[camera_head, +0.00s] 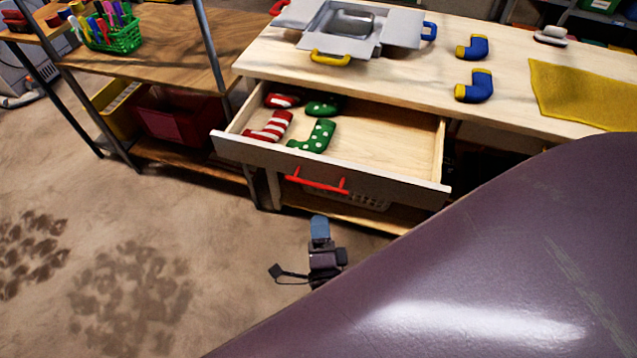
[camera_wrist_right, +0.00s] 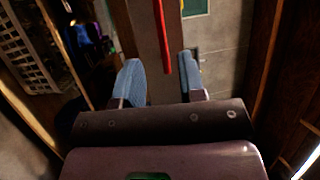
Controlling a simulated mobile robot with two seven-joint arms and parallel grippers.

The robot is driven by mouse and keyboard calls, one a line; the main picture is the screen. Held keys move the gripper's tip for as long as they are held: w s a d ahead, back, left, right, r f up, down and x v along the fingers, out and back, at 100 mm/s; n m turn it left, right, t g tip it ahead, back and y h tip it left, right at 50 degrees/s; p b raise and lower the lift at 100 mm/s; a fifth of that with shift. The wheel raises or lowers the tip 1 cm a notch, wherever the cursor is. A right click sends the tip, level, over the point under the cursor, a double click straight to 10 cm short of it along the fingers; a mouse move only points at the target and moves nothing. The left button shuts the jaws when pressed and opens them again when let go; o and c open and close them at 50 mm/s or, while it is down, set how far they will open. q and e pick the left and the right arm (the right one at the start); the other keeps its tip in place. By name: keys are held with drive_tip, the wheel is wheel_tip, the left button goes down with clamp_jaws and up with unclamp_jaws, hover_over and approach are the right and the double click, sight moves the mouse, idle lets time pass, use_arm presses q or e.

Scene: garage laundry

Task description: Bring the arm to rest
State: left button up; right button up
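My right gripper (camera_head: 319,231) is in front of and below the open drawer (camera_head: 391,149), over the floor side of the bench. In the right wrist view its two blue fingertips (camera_wrist_right: 161,82) are apart with nothing between them. The drawer's red handle (camera_head: 317,184) lies beyond the fingertips in that view (camera_wrist_right: 162,38) and appears apart from them. A large purple link of my own arm covers the lower right of the head view. My left gripper is not in view.
The drawer holds red-striped socks (camera_head: 268,127) and green dotted socks (camera_head: 313,136). On the bench top (camera_head: 275,57) are a grey tray (camera_head: 343,30), blue-yellow socks (camera_head: 475,86) and a yellow cloth (camera_head: 580,92). A shelf stands left.

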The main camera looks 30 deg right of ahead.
drive_tip(key=shift+s+a, duration=0.15)
drive_tip(key=shift+s, duration=0.1)
idle(0.4)
drive_tip(key=w+a+n+y, duration=0.35)
drive_tip(key=n+y, duration=0.55)
drive_tip(key=n, duration=0.4)
drive_tip(key=s+d+f+n+g, duration=0.3)
drive_tip(key=s+d+n+g, duration=0.3)
drive_tip(key=s+d+n, duration=0.4)
drive_tip(key=shift+s+d+n+g, duration=0.35)
drive_tip(key=shift+s+d, duration=0.2)
drive_tip(key=shift+s, duration=0.6)
